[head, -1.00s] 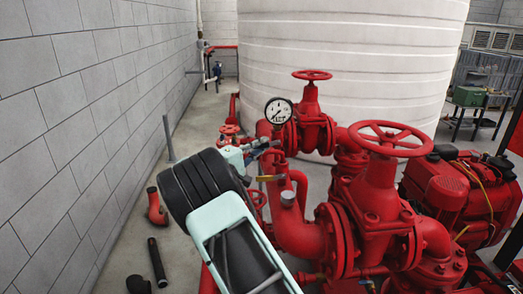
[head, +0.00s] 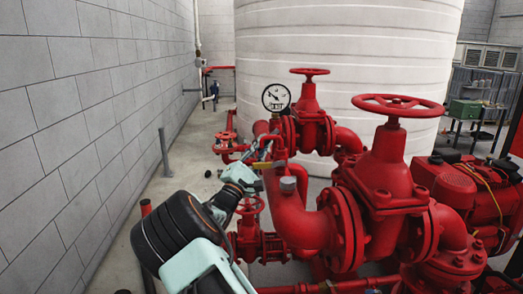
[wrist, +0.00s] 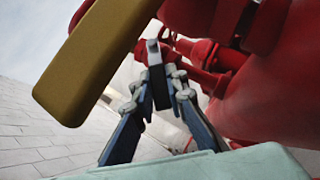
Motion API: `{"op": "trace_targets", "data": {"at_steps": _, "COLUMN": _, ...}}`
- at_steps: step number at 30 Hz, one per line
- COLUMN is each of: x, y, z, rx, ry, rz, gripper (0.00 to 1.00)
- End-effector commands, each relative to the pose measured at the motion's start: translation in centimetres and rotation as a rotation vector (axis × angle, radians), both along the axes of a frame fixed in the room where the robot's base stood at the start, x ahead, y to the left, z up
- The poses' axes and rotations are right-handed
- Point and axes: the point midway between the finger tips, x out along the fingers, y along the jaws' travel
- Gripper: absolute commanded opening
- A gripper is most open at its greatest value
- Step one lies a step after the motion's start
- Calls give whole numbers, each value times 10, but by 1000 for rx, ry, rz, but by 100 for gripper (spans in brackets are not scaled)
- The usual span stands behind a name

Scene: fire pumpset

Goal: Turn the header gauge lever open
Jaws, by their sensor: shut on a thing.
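The round white-faced gauge (head: 276,97) stands upright above the red header pipe (head: 298,222). My gripper (head: 264,152) reaches to the pipework just below it, from the lower left. In the wrist view my gripper (wrist: 158,88) is shut on a small grey and dark piece (wrist: 155,58), which appears to be the gauge lever. Its fingers cover much of it, so the lever's exact angle cannot be told. A yellow handle (head: 271,165) sits just under the fingers; a large yellow bar (wrist: 95,60) fills the upper left of the wrist view.
Red valves with handwheels (head: 398,106) and (head: 309,71) stand to the right. A smaller handwheel (head: 250,205) is beside my arm. A grey block wall (head: 80,110) lies left, with open floor (head: 185,165) between. A white tank (head: 350,60) stands behind.

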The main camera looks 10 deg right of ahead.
Motion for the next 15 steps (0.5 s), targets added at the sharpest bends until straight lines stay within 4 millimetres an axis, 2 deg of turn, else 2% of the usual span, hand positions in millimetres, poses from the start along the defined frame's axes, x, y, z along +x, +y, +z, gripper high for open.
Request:
{"op": "trace_targets", "data": {"at_steps": 1, "x": 0, "y": -1, "z": -5, "rx": -16, "ry": 5, "rz": -1, "gripper": 0}}
{"op": "trace_targets", "data": {"at_steps": 15, "x": 0, "y": -2, "z": -5, "rx": -60, "ry": 7, "rz": 0, "gripper": 0}}
